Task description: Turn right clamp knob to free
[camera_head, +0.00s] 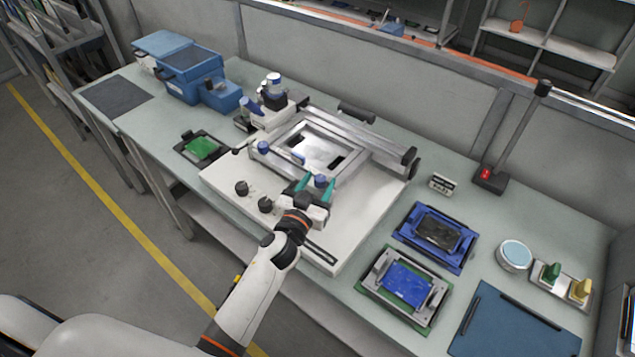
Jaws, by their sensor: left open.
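A white stencil-type machine (225,190) with a grey metal frame (352,142) sits on the bench. Its right blue clamp knob (320,180) is at the front edge of the frame. Another blue knob (263,147) stands at the frame's left front corner. My left gripper (315,185) is open, with its two teal fingers pointing away from me, one on each side of the right knob in the picture. I cannot tell whether the fingers touch it. The gripper body hides part of the machine's front. My right gripper is not in view.
A green board (202,148) lies in a black tray at the left. Blue bins (190,75) stand behind it. Right of the machine are a blue fixture (405,230), a silver fixture (375,268) and a lamp post (518,135).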

